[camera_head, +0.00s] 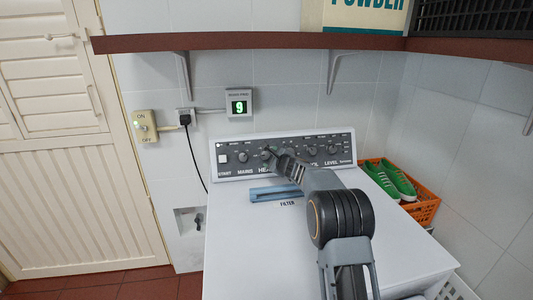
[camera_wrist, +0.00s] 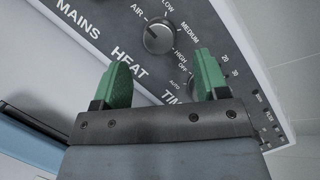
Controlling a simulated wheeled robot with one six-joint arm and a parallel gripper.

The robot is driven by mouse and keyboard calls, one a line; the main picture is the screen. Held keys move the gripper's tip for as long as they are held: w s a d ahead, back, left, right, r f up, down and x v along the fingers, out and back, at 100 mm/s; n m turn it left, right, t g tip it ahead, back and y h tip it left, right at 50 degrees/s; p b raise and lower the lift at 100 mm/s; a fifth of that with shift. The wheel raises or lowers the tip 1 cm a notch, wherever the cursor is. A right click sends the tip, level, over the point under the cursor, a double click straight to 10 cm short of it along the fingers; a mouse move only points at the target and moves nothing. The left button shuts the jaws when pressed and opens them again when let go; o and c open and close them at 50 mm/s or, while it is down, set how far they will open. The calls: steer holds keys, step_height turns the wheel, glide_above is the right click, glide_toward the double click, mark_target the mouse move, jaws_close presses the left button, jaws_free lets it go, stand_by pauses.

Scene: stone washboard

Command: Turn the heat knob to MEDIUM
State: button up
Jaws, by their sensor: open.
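The heat knob (camera_wrist: 158,37) is a round dark-grey dial above the word HEAT on the panel in the wrist view. AIR, LOW, MEDIUM and HIGH are printed around it, with MEDIUM at its upper right. A pale mark on its face seems to point towards AIR. My gripper (camera_wrist: 163,64) is open, with its green fingers spread below the knob in the picture. The knob shows in line with the gap, apart from both fingers. In the head view my gripper (camera_head: 271,153) is at the panel over HEAT and hides most of that knob.
The control panel (camera_head: 342,157) has several other knobs close on both sides. A blue filter handle (camera_head: 272,194) is on the white machine top just below. A brown shelf (camera_head: 240,41) hangs above. An orange basket (camera_head: 424,212) with green shoes stands at the right.

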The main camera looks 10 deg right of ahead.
mark_target(266, 156)
steer(key=shift+p+x, duration=1.25)
steer(key=shift+x, duration=1.35)
steer(key=shift+a, duration=0.1)
steer(key=c, duration=0.9)
